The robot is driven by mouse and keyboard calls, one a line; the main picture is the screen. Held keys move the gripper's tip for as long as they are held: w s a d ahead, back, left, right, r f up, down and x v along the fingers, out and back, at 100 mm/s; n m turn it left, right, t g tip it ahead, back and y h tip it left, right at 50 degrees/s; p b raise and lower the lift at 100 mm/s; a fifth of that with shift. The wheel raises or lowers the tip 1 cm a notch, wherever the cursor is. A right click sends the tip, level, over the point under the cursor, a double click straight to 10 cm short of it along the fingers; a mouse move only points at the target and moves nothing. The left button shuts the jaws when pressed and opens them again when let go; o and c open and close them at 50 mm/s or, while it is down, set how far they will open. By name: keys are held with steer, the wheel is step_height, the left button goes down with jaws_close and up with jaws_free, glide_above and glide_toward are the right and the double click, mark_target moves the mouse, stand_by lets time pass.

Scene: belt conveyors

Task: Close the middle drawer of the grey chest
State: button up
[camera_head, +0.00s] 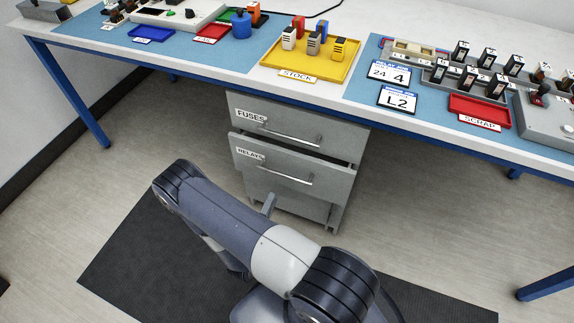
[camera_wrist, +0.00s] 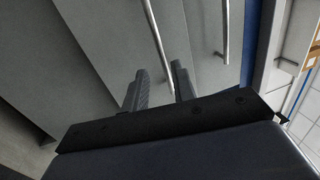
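The grey chest (camera_head: 345,185) stands under the workbench. Its middle drawer (camera_head: 245,163), labelled RELAYS, stands a little way out, with a dark gap along its top edge. The top drawer (camera_head: 340,133), labelled FUSES, looks shut. My gripper (camera_head: 268,203) is mostly hidden behind my arm, with one finger showing low in front of the chest. In the wrist view my gripper (camera_wrist: 160,82) has its two fingers apart with nothing held between them. A bar handle (camera_wrist: 157,35) runs down towards the fingers; I cannot tell whether they touch the drawer front.
The workbench (camera_head: 200,65) overhangs the chest. It carries a yellow STOCK tray (camera_head: 275,60), a red SCRAP tray (camera_head: 480,105) and relay parts. Blue bench legs (camera_head: 85,110) stand at the sides. The floor (camera_head: 440,220) right of the chest is clear.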

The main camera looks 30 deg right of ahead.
mark_target(283, 176)
steer(key=x, duration=1)
steer(key=shift+w, duration=0.1)
jaws_close()
stand_by(0.4)
